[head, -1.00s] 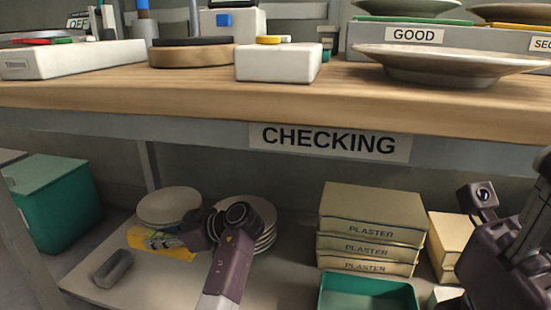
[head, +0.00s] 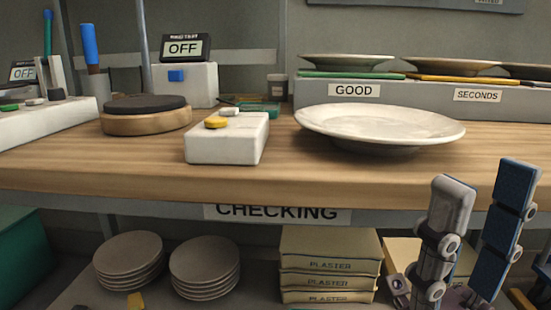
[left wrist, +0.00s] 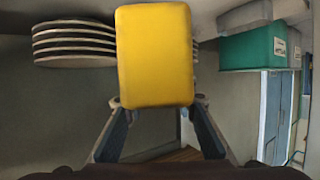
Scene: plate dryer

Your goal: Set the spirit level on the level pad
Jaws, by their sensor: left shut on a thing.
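My left gripper (left wrist: 158,112) is shut on a yellow block in the left wrist view, which I take to be the spirit level (left wrist: 154,55). The block stands out beyond the fingertips, one finger at each side. My right gripper (head: 480,195) is open and empty, fingers up, in front of the bench's right side. I cannot tell which bench item is the level pad.
The wooden bench top (head: 330,178) carries a round dark-topped base (head: 145,118), a white block (head: 225,142) with small pieces on it, and a large plate (head: 380,122). Below are plate stacks (head: 205,268) and plaster boxes (head: 330,265). The bench's front edge overhangs the lower shelf.

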